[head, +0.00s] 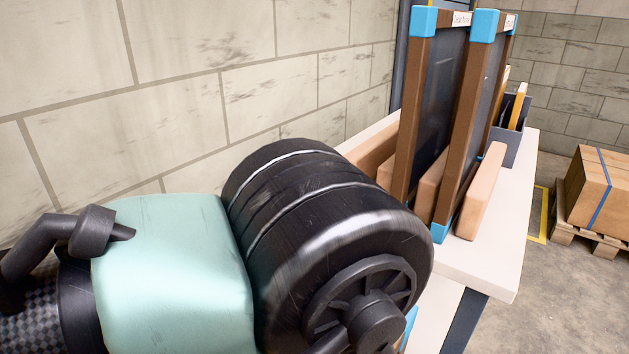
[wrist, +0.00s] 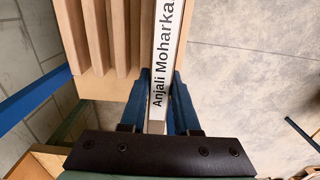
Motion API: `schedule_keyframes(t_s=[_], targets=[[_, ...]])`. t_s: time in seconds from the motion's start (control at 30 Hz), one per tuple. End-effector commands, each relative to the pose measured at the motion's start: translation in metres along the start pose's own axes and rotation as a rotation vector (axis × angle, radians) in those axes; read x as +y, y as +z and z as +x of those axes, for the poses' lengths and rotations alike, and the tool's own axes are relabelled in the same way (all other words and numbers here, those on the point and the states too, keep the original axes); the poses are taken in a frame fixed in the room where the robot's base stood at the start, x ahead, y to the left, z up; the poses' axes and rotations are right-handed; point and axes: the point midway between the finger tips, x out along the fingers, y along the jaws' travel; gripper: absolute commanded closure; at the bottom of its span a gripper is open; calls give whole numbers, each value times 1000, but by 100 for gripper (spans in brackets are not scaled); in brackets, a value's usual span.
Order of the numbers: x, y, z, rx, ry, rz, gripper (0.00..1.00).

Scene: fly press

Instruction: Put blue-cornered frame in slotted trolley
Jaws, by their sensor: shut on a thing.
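My gripper (wrist: 161,78) is shut on the narrow edge of a frame (wrist: 164,50) in the wrist view. A white label on that edge reads "Anjali Moharka", cut off by the picture's top. Slotted wooden slats (wrist: 104,40) lie just left of the held frame; I cannot tell for certain whether they belong to the slotted trolley. In the head view my arm's dark wrist fills the middle and hides my gripper.
The blocks stand on a white-topped bench (head: 500,250) along the block wall. A grey holder (head: 508,140) stands at its far end. A strapped carton (head: 600,190) sits on a pallet at the right. Open floor (wrist: 250,70) lies right of the held frame in the wrist view.

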Motion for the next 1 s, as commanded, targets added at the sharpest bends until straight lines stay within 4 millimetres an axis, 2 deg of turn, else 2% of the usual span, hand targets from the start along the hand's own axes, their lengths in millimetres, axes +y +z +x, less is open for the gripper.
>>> schedule_keyframes(t_s=[0.4, 0.43, 0.57, 0.87, 0.97, 1.0], targets=[[0, 0, 5, -2, 0, 1, 100], [0, 0, 5, 0, 0, 1, 65], [0, 0, 4, 0, 0, 1, 41], [0, 0, 4, 0, 1, 0, 40], [1, 0, 0, 1, 3, -1, 40], [0, 1, -7, -2, -1, 0, 40]])
